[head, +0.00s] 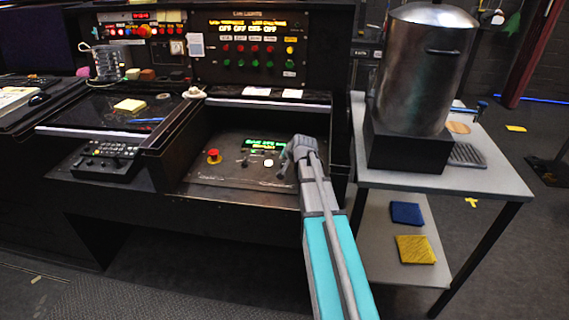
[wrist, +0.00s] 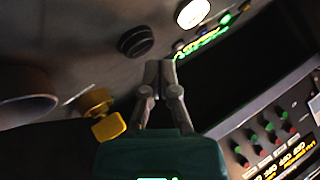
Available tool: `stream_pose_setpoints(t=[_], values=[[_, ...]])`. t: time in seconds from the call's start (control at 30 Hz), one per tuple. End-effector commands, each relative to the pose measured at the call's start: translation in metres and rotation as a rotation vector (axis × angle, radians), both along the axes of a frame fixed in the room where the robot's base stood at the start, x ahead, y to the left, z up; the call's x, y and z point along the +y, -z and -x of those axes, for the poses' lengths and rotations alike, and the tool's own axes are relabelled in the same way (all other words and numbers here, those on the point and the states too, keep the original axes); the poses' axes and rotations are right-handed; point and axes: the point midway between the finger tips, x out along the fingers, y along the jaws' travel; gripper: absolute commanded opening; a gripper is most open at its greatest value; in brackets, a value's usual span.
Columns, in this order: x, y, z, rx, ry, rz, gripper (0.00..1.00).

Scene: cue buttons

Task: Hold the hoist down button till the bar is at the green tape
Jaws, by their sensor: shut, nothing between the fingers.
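My gripper (head: 287,155) is over the right part of the sloping control panel (head: 215,178). In the wrist view its two fingers (wrist: 160,70) are together with nothing between them. A black round control (wrist: 135,41) is nearer the fingertips. Green lettering (head: 264,144) glows on a small dark display beside my gripper, partly covered by it. I cannot read which button is hoist down. I cannot make out the bar or the green tape.
A red mushroom button (head: 213,155) stands at the panel's left. A yellow part (wrist: 108,127) is near the gripper in the wrist view. A metal pot (head: 425,75) on a black block (head: 405,153) stands on the grey table (head: 480,180) to the right.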

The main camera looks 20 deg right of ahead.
Motion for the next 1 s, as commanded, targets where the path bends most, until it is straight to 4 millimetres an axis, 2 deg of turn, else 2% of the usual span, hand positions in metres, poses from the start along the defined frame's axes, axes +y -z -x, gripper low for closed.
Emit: stream_pose_setpoints(t=[0.37,1.0], values=[[0.000,-0.004,0.000,0.000,0.000,0.000,0.00],[0.000,-0.047,0.000,0.000,0.000,0.000,0.00]])
